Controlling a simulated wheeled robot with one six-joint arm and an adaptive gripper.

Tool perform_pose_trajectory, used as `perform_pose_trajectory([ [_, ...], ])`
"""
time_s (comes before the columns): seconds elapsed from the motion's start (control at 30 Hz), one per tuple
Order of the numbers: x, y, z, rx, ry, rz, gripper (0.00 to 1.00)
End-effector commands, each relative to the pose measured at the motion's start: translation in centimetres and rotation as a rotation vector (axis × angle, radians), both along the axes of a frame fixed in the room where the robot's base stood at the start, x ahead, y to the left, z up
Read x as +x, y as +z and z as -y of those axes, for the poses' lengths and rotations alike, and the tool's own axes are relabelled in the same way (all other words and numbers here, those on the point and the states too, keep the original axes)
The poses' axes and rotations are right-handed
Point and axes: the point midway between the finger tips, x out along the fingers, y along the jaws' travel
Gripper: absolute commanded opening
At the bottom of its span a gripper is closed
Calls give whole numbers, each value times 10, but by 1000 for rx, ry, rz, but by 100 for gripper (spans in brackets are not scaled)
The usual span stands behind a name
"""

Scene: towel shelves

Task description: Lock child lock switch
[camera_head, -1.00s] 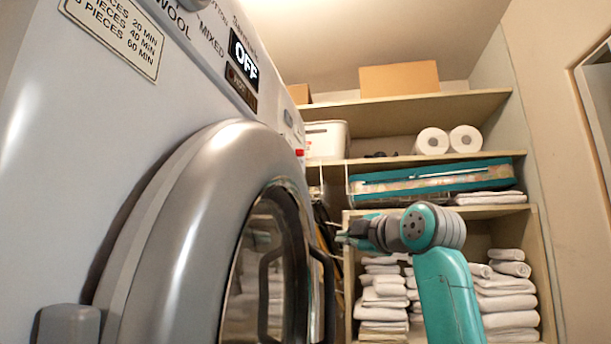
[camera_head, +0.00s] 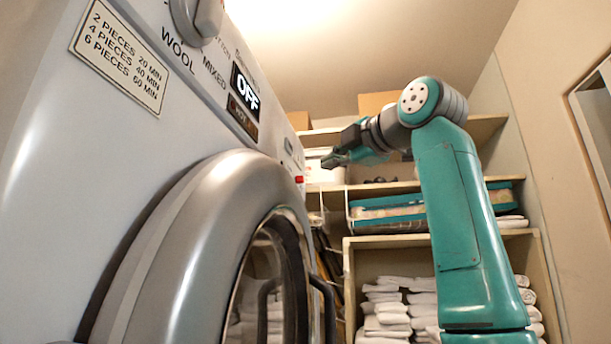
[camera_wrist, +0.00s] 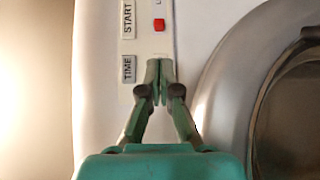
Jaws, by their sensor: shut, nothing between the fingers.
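The washing machine (camera_head: 60,150) fills the left of the head view, with its round door (camera_head: 200,240) below the panel. A small red switch (camera_head: 299,180) sits near the panel's far edge; in the wrist view the red switch (camera_wrist: 159,24) lies beside the START label (camera_wrist: 128,18), under a partly cut-off label. I cannot read its position. My gripper (camera_head: 328,160) is raised beside the panel's far end. In the wrist view my gripper (camera_wrist: 158,64) is shut and empty, its tips by the TIME label (camera_wrist: 128,70), a little below the red switch. I cannot tell whether the tips touch the panel.
The display (camera_head: 245,87) reads OFF. A door handle (camera_head: 323,305) sticks out from the round door. Shelves (camera_head: 395,240) with folded white towels (camera_head: 385,300) stand behind my arm. A wall with a framed opening is at the right.

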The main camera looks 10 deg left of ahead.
Motion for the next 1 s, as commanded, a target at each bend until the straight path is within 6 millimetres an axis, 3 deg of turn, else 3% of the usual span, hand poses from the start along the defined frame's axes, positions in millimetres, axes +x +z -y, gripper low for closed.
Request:
perform_pose_trajectory([
  [0.6, 61, 0, -58, 0, 0, -1, 0],
  [1.0, 72, 0, -67, 0, 0, 0, 0],
])
